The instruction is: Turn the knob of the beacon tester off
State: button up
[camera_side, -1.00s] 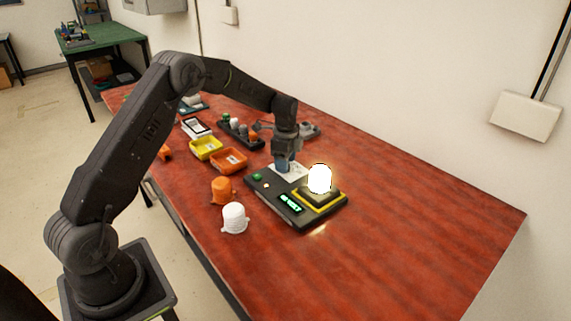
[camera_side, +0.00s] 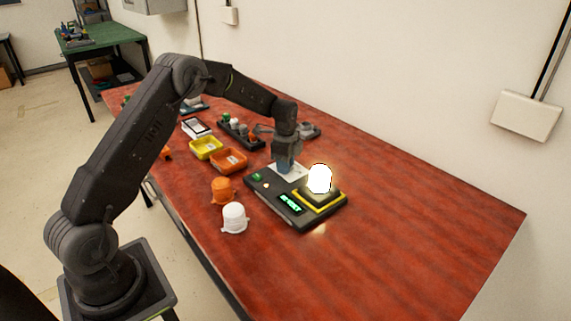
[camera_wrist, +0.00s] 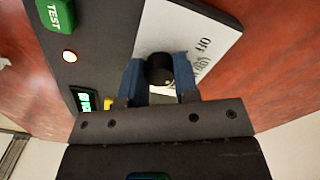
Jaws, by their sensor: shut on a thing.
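The beacon tester (camera_side: 266,197) is a dark box on the red table, with a lit green display and a white label plate (camera_wrist: 212,40) that reads "OFF" and a partly hidden word. A glowing white beacon (camera_side: 319,180) stands on its yellow-edged pad (camera_side: 328,204). The black knob (camera_wrist: 160,69) shows in the wrist view, on the white plate. My gripper (camera_wrist: 159,80) is shut on the knob, one blue finger on each side; in the side view my gripper (camera_side: 286,166) hides it. The green TEST button (camera_wrist: 58,14) is to the left in the wrist view.
An orange beacon (camera_side: 222,190) and a white beacon (camera_side: 234,218) stand in front of the tester. Orange (camera_side: 229,160) and yellow (camera_side: 206,148) trays and a dark rack (camera_side: 240,132) of small parts lie behind. The table's right end is clear.

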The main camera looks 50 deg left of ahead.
jog(key=shift+n, duration=0.4)
jog(key=n, duration=0.5)
jog(key=shift+n, duration=0.3)
jog(key=n, duration=0.5)
jog(key=shift+n, duration=0.4)
jog(key=o, duration=0.9)
notch_tip(320, 180, up, 14)
jog(key=shift+f, duration=0.1)
